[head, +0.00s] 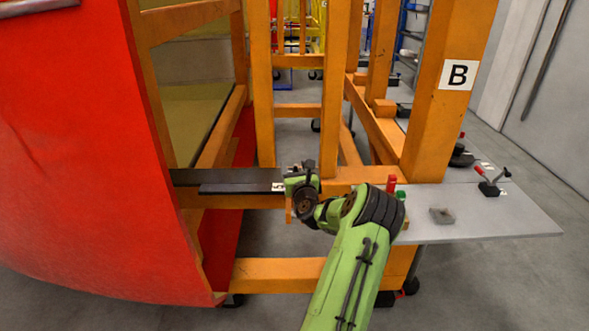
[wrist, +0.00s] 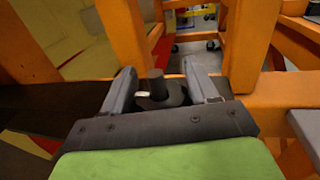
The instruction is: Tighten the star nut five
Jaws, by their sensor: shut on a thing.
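The star nut (wrist: 168,98) is a dark knob around an upright dark stud in the wrist view. It sits between the two grey fingers of my gripper (wrist: 160,75), which is shut on it. In the head view my gripper (head: 300,170) is at the right end of a black bar (head: 235,187), by a white label reading 5 (head: 278,187). The nut is mostly hidden by my gripper in the head view, and I cannot tell how far down its stud it sits.
A large red nosecone shell (head: 75,150) fills the left. Orange frame posts (head: 335,90) stand close behind my gripper. A grey shelf (head: 490,220) at the right holds a small grey block (head: 441,215), a red-handled clamp (head: 488,186) and red and green pieces.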

